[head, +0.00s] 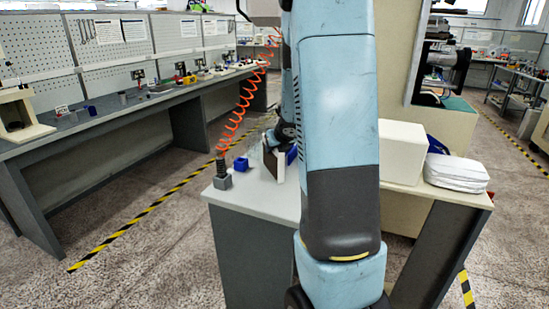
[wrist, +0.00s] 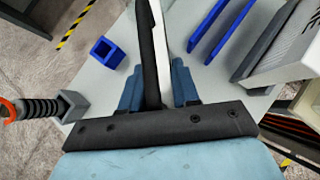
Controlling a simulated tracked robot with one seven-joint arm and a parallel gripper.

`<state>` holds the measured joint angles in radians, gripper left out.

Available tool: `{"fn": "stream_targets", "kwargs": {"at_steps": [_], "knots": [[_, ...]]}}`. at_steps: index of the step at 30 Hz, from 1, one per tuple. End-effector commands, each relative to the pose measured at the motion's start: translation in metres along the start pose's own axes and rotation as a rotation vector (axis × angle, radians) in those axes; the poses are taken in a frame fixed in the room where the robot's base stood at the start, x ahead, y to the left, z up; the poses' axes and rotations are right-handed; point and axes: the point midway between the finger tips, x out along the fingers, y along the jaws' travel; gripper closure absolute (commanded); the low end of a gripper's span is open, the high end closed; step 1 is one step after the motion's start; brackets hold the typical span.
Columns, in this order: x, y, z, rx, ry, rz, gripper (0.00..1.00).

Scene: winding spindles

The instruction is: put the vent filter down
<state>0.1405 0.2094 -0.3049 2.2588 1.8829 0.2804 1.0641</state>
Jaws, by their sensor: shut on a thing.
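The vent filter (wrist: 150,50) shows in the wrist view as a thin upright slab, black on one side with a white edge. My gripper (wrist: 158,88) is shut on it, one blue-grey finger on each side. In the head view the filter (head: 273,166) is a dark panel with a white edge, at the far part of the light worktop (head: 262,200), partly hidden behind my arm. My gripper is mostly hidden there. I cannot tell whether the filter's lower edge touches the worktop.
A small blue square holder (wrist: 107,52) stands left of the filter. Two blue rails (wrist: 207,26) lie right of it, beside a grey-white box (wrist: 288,50). A grey block with a black spring post (head: 222,178) and orange coiled hose stands at the worktop's left edge.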

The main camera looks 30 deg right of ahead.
Motion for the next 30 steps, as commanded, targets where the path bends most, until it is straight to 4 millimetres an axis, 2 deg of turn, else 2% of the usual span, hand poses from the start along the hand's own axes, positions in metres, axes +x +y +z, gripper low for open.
{"fn": "stream_targets", "kwargs": {"at_steps": [1, 6, 21, 30], "knots": [[0.0, 0.0, 0.0, 0.0, 0.001, 0.0, 0.84], [0.0, 0.001, 0.0, 0.0, 0.001, 0.0, 1.0], [-0.001, 0.002, 0.001, -0.001, 0.0, 0.002, 1.0], [-0.013, 0.013, 0.016, -0.014, -0.003, 0.013, 1.0]]}}
